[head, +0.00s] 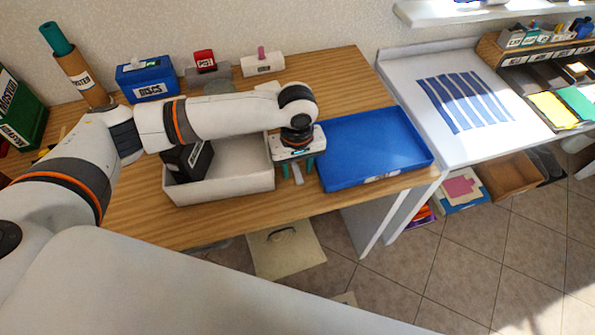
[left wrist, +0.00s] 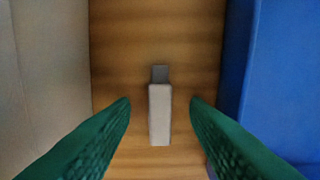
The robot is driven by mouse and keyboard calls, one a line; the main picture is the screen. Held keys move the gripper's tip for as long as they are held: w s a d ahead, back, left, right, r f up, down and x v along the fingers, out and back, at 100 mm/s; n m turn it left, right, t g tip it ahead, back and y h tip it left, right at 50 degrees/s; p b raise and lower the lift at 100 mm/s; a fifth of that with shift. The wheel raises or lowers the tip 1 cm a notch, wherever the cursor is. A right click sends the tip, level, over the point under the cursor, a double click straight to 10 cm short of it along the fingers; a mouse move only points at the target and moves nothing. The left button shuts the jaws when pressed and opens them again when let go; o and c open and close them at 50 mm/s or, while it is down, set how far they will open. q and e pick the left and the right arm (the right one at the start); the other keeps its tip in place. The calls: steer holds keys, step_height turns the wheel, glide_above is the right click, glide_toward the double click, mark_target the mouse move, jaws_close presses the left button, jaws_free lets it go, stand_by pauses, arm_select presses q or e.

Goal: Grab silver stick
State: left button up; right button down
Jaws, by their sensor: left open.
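The silver stick (left wrist: 160,113) lies on the wooden table between the white box and the blue tray. It looks like a small light grey USB stick with a darker metal plug at its far end. It also shows in the head view (head: 297,174), below my left gripper. My left gripper (head: 297,172) is open with green fingers and points down over the stick. In the left wrist view its fingertips (left wrist: 160,102) are on either side of the stick, with a gap on both sides. My right gripper is not in view.
A white box (head: 222,190) holding a black box (head: 187,160) stands left of the stick. A blue tray (head: 375,148) lies close on the right. A blue discs box (head: 148,80) and a cardboard tube (head: 80,75) stand at the back. A white table (head: 400,75) adjoins on the right.

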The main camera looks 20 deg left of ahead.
arm_select(q)
jaws_close()
stand_by(0.4)
